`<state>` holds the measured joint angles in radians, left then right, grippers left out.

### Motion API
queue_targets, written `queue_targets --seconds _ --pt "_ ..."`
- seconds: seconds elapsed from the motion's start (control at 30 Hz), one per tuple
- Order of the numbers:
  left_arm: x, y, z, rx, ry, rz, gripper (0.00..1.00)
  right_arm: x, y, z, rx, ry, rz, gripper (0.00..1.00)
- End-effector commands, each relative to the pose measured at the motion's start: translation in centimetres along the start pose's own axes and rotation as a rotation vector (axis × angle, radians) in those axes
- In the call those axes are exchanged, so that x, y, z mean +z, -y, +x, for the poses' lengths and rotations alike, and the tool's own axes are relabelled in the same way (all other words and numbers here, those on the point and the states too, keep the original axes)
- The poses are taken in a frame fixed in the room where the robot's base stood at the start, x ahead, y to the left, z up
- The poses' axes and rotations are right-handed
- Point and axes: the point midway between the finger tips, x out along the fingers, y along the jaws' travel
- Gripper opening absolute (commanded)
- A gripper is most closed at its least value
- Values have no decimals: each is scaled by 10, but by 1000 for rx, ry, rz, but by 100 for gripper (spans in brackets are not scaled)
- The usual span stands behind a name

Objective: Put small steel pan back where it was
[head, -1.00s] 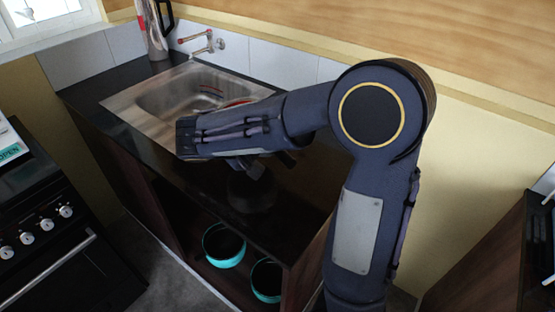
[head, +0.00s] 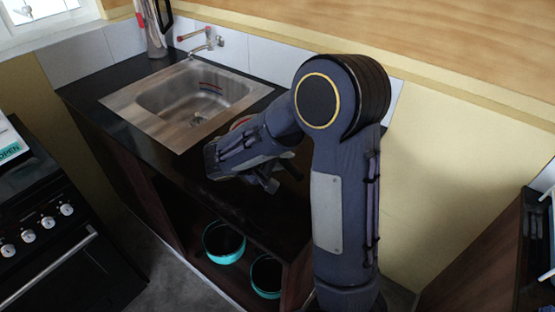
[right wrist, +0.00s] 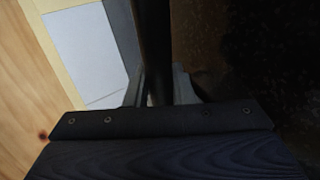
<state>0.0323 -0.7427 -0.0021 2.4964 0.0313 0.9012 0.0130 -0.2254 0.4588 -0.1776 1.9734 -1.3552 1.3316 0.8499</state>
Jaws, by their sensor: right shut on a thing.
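My right gripper (head: 268,184) is over the front part of the black counter, right of the sink. In the right wrist view its two fingers are shut on a dark, narrow bar (right wrist: 155,45), which looks like the handle of the small steel pan. The pan's body is not clearly visible. A curved, reddish-silver rim (head: 240,122) shows behind my right forearm, at the sink's right edge; it may be part of the pan. I cannot tell whether the pan touches the counter. My left gripper is out of view.
The steel sink (head: 203,95) is empty, with a tap (head: 207,46) behind it. The black counter (head: 120,110) is clear in front and at left. Two teal-rimmed pots (head: 224,243) (head: 266,276) stand on the open shelf below. A black stove (head: 65,250) is at left.

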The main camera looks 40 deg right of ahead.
Motion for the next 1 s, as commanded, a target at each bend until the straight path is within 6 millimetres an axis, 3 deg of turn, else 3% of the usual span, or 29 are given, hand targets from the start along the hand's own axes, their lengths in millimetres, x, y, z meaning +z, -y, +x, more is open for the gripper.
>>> queue_targets --seconds 0.17,0.2,0.33,0.73,1.0 --pt "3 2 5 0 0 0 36 0 3 3 1 -1 3 0" --pt "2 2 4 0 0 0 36 0 3 2 0 0 0 27" --pt "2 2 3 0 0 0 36 0 2 2 0 0 0 44" --pt "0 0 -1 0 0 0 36 -1 -1 -4 -1 -2 0 44" --pt "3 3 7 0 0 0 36 -2 1 -58 -1 -7 1 44"
